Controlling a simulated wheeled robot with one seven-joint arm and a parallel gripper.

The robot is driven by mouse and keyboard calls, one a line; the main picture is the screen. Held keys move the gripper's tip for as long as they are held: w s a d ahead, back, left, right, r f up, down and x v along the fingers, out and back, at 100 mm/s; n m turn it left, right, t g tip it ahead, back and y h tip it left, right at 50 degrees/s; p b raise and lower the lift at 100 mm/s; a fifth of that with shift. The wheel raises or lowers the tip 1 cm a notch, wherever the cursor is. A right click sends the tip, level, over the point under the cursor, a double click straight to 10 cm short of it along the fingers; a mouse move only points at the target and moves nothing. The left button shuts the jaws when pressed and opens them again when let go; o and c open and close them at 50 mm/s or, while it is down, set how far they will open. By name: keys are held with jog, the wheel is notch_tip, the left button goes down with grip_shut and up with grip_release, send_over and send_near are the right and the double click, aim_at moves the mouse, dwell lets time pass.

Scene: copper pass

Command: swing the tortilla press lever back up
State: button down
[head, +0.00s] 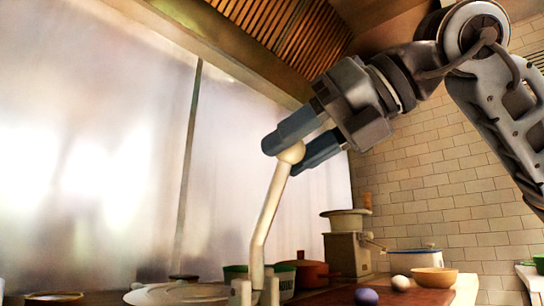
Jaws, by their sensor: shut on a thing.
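The tortilla press stands at the bottom of the head view, with a pale round plate (178,294) low on the counter. Its cream lever (268,215) rises from the hinge at the plate's right side, bends partway, and leans slightly right toward its top. My gripper (290,150) comes in from the upper right and is shut on the lever's rounded knob, high above the press. The lower edge of the press is cut off by the frame.
Behind the press are a green tub (236,273), a brown lidded pot (305,270) and a grinder-like box (348,257). A dark ball (366,297), a white ball (400,283), an orange bowl (434,277) and a white pot (413,261) stand to the right.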

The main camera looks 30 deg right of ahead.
jog(key=shift+s+d+f, duration=0.1)
jog(key=shift+s+f, duration=0.35)
jog(key=shift+s, duration=0.05)
jog(key=c, duration=1)
grip_release()
jog(key=shift+f, duration=0.1)
jog(key=o, duration=0.3)
jog(key=shift+r, duration=0.2)
jog(key=shift+s+d+r, duration=0.15)
jog(key=p+v, duration=0.2)
jog(key=v, duration=0.5)
jog(key=shift+s, duration=0.15)
